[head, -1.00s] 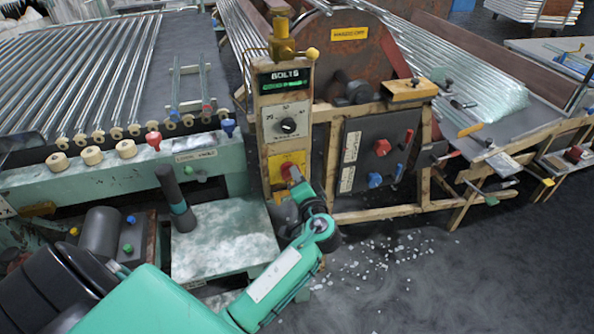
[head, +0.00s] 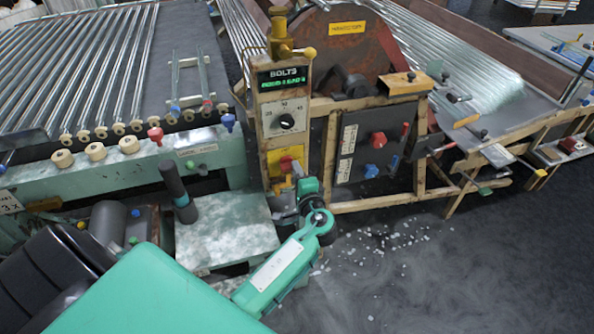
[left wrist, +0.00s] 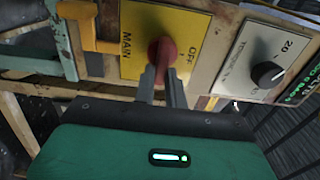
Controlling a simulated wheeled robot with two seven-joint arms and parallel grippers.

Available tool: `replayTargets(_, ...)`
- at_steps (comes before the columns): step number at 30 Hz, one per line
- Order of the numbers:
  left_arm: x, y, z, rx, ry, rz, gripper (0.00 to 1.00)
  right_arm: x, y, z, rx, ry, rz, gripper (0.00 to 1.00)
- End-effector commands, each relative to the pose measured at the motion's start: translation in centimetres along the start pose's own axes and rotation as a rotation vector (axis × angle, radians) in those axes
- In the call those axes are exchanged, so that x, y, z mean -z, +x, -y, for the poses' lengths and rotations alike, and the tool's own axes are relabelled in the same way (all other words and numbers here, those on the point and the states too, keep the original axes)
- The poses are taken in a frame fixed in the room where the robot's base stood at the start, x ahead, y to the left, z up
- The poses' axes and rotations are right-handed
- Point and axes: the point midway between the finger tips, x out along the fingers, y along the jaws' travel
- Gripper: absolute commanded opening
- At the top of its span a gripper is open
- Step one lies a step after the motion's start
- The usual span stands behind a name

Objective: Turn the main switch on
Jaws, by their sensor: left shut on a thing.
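The main switch is a red knob (left wrist: 163,50) on a yellow plate (left wrist: 137,40) lettered MAIN and OFF, seen in the left wrist view. In the head view the yellow plate (head: 279,156) is low on the upright control post (head: 262,110), and the red knob is partly covered by my gripper. My left gripper (left wrist: 161,84) is shut on the red knob, one finger at each side of its near end. In the head view the left gripper (head: 295,176) is small at the post. The exact angle of the knob is hard to tell. My right gripper is not in view.
Above the switch are a round black dial (head: 287,122) and a green-lit display (head: 283,80). A dark panel (head: 372,146) with red and blue knobs is to the right. A bench of glass tubes (head: 75,75) lies left. Glass shards (head: 385,240) litter the floor.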

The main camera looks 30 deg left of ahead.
Motion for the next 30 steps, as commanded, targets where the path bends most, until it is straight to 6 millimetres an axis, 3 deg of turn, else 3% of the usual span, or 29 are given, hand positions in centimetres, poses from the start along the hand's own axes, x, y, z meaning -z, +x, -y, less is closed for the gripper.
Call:
replayTargets(9, 0.1, 0.0, 0.0, 0.001, 0.002, -0.003, 0.00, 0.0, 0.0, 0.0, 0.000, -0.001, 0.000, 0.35)
replayTargets(10, 0.1, 0.0, 0.0, 0.001, 0.002, -0.003, 0.19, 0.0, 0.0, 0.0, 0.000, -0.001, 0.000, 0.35)
replayTargets(12, 0.1, 0.0, 0.0, 0.000, 0.002, -0.002, 0.32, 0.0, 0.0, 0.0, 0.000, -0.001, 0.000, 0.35)
replayTargets(13, 0.1, 0.0, 0.0, 0.000, 0.002, -0.002, 0.35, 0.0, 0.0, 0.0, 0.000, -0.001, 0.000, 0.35)
replayTargets(23, 0.0, -0.4, -0.1, -0.001, 0.001, -0.001, 0.35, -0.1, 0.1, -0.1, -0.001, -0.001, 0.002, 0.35)
replayTargets(27, 0.0, -2.1, -0.2, -0.002, -0.001, -0.001, 0.35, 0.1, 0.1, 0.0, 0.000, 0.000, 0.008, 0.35)
replayTargets(30, 0.1, -4.2, -0.3, -0.003, -0.001, -0.003, 0.35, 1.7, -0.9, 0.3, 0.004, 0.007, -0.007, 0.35)
